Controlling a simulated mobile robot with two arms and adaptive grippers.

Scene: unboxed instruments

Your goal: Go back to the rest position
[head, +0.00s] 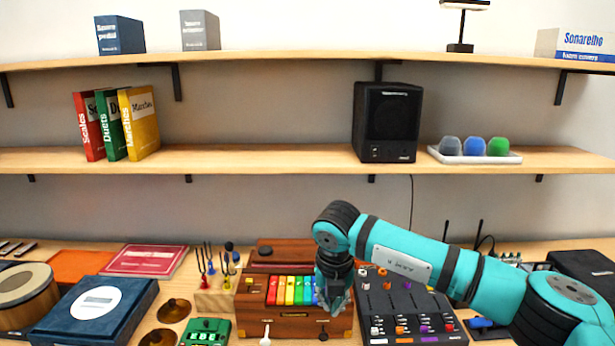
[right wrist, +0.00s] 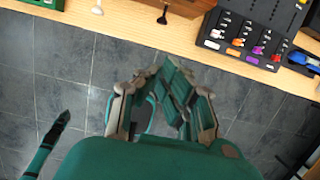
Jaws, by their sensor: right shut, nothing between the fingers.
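My right arm, teal with dark joints, reaches in from the right in the head view. Its gripper (head: 335,300) points down in front of the right end of a wooden box with coloured keys (head: 290,290). In the right wrist view the gripper (right wrist: 168,75) is shut and empty, with grey floor tiles and the table's front edge behind its fingers. Whether it touches the box cannot be told. My left gripper does not show in the head view.
A black mixer (head: 410,310) with coloured knobs lies right of the gripper, under the arm. Tuning forks in a wooden block (head: 215,298), a green pedal (head: 205,332) and a blue case (head: 95,310) are to the left. Shelves (head: 270,158) with books and a speaker (head: 388,122) hang behind.

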